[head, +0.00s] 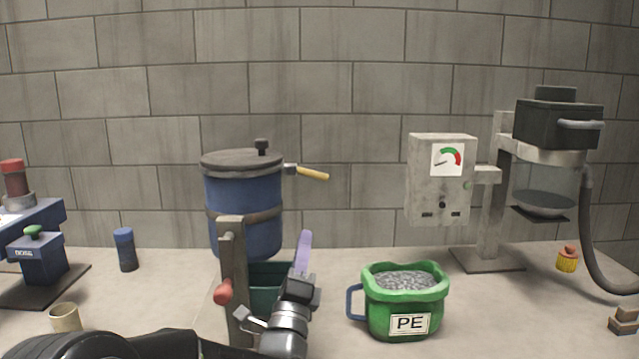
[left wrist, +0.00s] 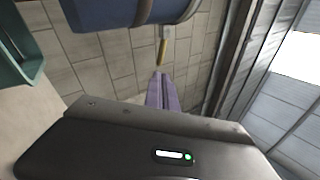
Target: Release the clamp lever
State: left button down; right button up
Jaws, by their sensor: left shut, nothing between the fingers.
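A blue lidded drum (head: 243,205) stands in the left middle of the head view. A lever with a yellow handle (head: 312,173) sticks out to the right from near its lid; this looks like the clamp lever. The yellow handle also shows in the left wrist view (left wrist: 162,52), just beyond my fingertips. My left gripper (head: 303,236) has purple fingers, shut and empty, pointing up. In the head view they are below the yellow handle, with a visible gap. The fingers also show in the left wrist view (left wrist: 158,82). My right gripper is not in view.
A post with a red knob (head: 223,292) stands left of my gripper. A green bin (head: 265,277) sits behind my gripper. A green PE jug (head: 405,312) full of grey grains stands to the right. A gauge box (head: 442,180) is farther right. The wall behind is bare.

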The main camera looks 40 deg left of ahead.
aim_at(317, 178)
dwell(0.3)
pick_arm(q)
jog(key=shift+w, duration=0.1)
jog(key=p+x, duration=0.3)
jog(key=x, duration=1.1)
jog(key=shift+a+r, duration=0.1)
